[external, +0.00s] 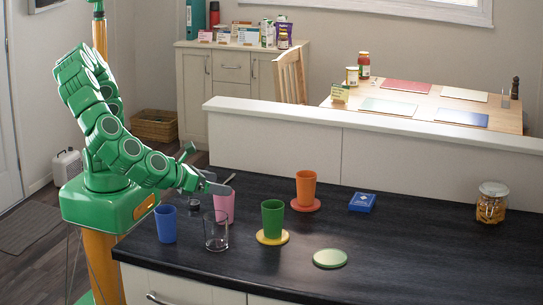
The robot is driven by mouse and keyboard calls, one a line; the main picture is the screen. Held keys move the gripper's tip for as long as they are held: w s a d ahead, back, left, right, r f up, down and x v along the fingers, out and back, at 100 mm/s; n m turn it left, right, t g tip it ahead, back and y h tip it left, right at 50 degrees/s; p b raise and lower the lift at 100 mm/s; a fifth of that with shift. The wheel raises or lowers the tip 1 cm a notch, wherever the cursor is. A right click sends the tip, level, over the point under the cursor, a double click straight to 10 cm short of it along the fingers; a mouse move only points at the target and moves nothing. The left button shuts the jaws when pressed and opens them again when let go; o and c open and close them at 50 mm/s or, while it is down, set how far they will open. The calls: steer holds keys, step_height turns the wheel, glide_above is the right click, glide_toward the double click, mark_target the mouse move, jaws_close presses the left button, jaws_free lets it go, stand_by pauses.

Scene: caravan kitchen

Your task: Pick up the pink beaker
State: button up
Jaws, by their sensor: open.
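The pink beaker (224,206) stands upright on the dark counter, behind a clear glass and right of a blue beaker. My gripper (226,184) is open at the end of my green arm, at the height of the pink beaker's rim. One finger shows against the beaker's upper part and covers some of it. I cannot tell whether the fingers are around the beaker or only above it, or whether they touch it.
Close by stand the blue beaker (166,224), the clear glass (215,232) and a green beaker (272,218) on a yellow coaster. An orange beaker (305,188) stands on a red coaster. The right front is clear.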

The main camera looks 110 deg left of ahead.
mark_target(215, 197)
steer(key=shift+f, duration=0.6)
step_height(215, 197, down, 2)
steer(key=shift+x, duration=1.05)
steer(key=shift+w+a+f, duration=0.2)
steer(key=shift+w+a, duration=0.05)
steer(key=shift+a, duration=0.1)
steer(key=c, duration=1)
steer(key=shift+r, duration=0.1)
